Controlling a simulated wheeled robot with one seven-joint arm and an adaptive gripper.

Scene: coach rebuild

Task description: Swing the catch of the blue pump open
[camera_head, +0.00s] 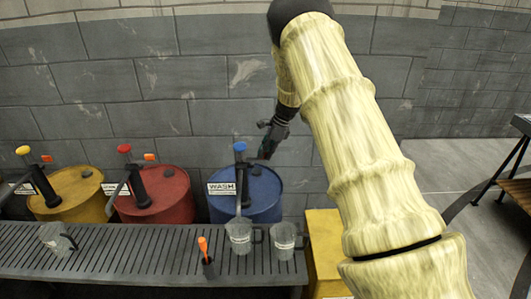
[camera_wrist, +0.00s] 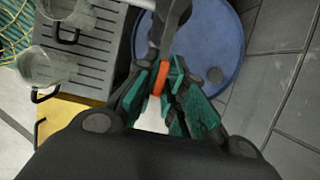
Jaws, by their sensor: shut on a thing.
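The blue pump (camera_head: 240,172), with a round blue knob on a dark post, rises from a blue drum (camera_head: 265,190) with a white WASH label. My gripper (camera_head: 266,152) reaches down from the right, just right of the pump's top. In the wrist view, the green fingers of my gripper (camera_wrist: 163,88) are closed around an orange catch (camera_wrist: 160,76), close against the dark pump post. The blue drum lid (camera_wrist: 222,50) lies below and behind it. In the head view my gripper hides the catch, and its swing angle cannot be told.
A red drum (camera_head: 172,195) and a yellow drum (camera_head: 72,190), each with a pump, stand to the left. Clear jugs (camera_head: 240,238) and an orange-handled tool (camera_head: 203,245) are on the slatted bench (camera_head: 130,262) in front. A wall (camera_head: 120,75) is close behind.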

